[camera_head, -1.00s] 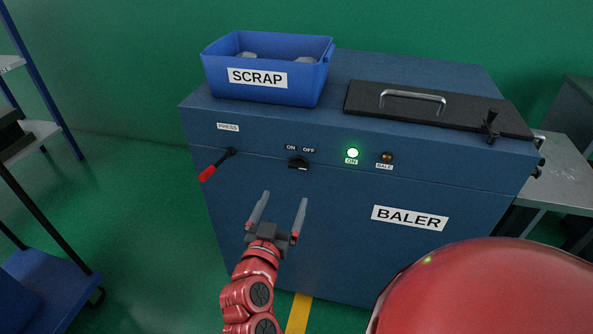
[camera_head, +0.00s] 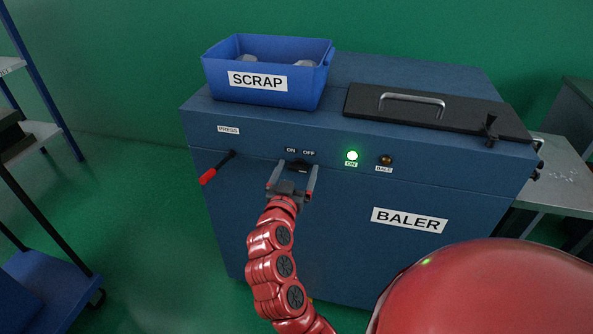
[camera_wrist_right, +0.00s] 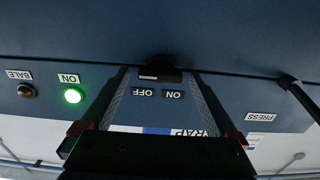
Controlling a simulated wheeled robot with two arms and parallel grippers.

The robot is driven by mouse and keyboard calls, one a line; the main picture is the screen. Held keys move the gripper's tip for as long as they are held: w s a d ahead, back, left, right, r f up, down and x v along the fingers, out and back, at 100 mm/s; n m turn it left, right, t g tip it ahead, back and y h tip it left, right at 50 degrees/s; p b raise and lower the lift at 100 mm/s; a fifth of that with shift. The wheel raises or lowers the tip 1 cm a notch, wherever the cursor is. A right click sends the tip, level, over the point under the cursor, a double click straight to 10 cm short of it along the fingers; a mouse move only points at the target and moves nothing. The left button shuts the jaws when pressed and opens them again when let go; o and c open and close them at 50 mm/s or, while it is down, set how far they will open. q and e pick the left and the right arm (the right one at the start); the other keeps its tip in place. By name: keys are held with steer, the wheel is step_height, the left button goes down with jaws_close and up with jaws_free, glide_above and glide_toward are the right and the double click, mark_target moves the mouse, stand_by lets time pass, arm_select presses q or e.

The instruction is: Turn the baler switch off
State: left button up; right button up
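The baler (camera_head: 350,230) is a large blue cabinet. Its black switch (camera_head: 299,165) sits on the front panel below the ON and OFF labels (camera_head: 300,151); in the right wrist view the switch (camera_wrist_right: 160,70) shows between the finger ends. The green ON lamp (camera_head: 352,156) is lit. My right gripper (camera_head: 297,170) is open, its two fingers on either side of the switch, close to the panel. I cannot tell whether a finger touches the switch. The switch is partly hidden, and its exact setting is hard to read. My left gripper is not in view.
A red-handled press lever (camera_head: 214,171) is left of the switch. A dark BALE lamp (camera_head: 386,160) is to the right. A blue SCRAP bin (camera_head: 312,91) and a black lid with a handle (camera_head: 360,97) are on top. A shelf stands at the left.

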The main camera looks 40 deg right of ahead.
steer(key=c, duration=1.3)
steer(key=shift+c, duration=0.2)
steer(key=shift+n, duration=0.4)
steer(key=n+p, duration=0.1)
steer(key=n, duration=0.3)
steer(key=shift+w+a+r+n+p, duration=0.1)
steer(key=shift+n+p, duration=0.2)
steer(key=shift+p, duration=0.05)
steer(key=n+p, duration=0.1)
steer(key=n, duration=0.2)
steer(key=n+p, duration=0.1)
steer(key=n, duration=0.2)
steer(key=shift+f+n+p, duration=0.2)
steer(key=shift+n+p, duration=0.1)
steer(key=shift+p, duration=0.1)
steer(key=o, duration=1.4)
